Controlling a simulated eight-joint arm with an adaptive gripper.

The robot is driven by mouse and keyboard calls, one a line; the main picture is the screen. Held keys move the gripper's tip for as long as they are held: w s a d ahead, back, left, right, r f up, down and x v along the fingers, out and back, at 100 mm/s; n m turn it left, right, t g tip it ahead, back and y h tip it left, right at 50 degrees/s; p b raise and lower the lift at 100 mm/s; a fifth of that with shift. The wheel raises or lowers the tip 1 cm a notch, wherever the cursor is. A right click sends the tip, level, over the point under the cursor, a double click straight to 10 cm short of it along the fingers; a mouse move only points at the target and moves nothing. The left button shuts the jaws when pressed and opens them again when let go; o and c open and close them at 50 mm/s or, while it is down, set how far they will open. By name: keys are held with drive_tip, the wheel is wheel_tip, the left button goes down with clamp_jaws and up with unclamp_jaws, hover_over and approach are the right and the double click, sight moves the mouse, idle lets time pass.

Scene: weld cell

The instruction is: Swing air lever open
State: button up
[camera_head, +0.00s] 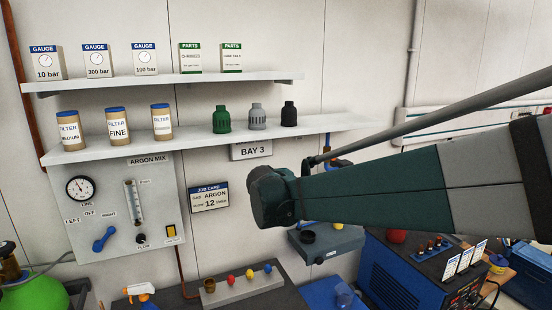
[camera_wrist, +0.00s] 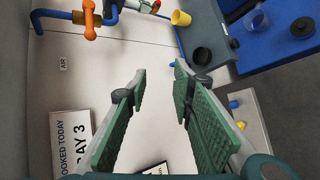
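The orange air lever (camera_wrist: 90,20) is at the upper left of the wrist view, on a blue pipe (camera_wrist: 50,14) running along the wall. A small label reading AIR (camera_wrist: 63,65) is on the wall close by. My gripper (camera_wrist: 160,80) is open and empty in the wrist view, its two green-padded fingers apart. The lever lies beyond the fingertips, up and to the left in that picture, and is not touched.
A white sign (camera_wrist: 72,143) is on the wall beside the left finger. In the head view, shelves (camera_head: 210,137) with bottles and an argon panel (camera_head: 120,200) fill the left.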

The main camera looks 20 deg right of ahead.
drive_tip(key=w+d+r+n+g+h+p, duration=0.3)
drive_tip(key=w+d+n+g+h+p, duration=0.2)
drive_tip(key=w+d+n+h, duration=0.5)
drive_tip(key=shift+w+d+g+h, duration=0.5)
drive_tip(key=shift+w+d+h, duration=0.75)
drive_tip(key=shift+h, duration=0.65)
drive_tip(key=shift+a, duration=0.1)
drive_tip(key=shift+r, duration=0.1)
drive_tip(key=shift+p+x, duration=0.75)
drive_tip(key=shift+x, duration=3.2)
clamp_jaws()
